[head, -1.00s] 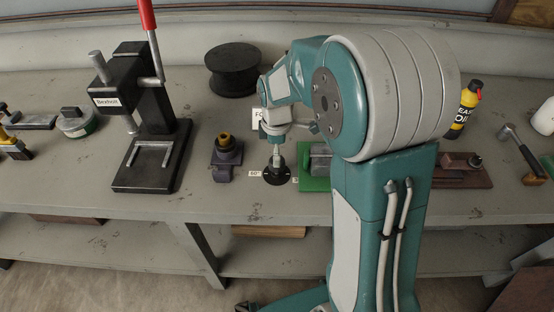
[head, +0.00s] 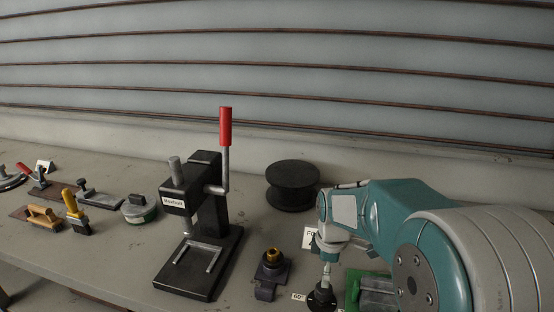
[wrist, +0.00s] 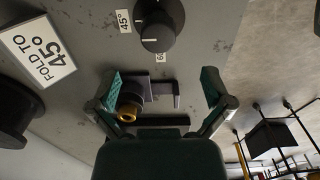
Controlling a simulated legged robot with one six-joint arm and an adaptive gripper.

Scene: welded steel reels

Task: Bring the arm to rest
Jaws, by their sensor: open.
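My gripper (wrist: 163,90) is open in the wrist view, its two teal fingers spread wide with nothing held. Between and beyond the fingers is a dark fixture (wrist: 165,88) with a brass-topped cylinder (wrist: 127,108). I cannot tell the height between them. In the head view my teal and grey arm (head: 385,212) reaches over the bench at the lower right, bent downward at its end. The gripper fingers cannot be made out there. The same dark fixture (head: 268,275) stands left of the arm's end.
A black dial (wrist: 160,28) with angle labels is close by. A "FOLD TO 45°" card (wrist: 38,50) and a black reel (head: 292,187) stand behind. A black press with a red lever (head: 210,215) is left; a green block (head: 354,288) sits beside the arm. Several tools lie far left.

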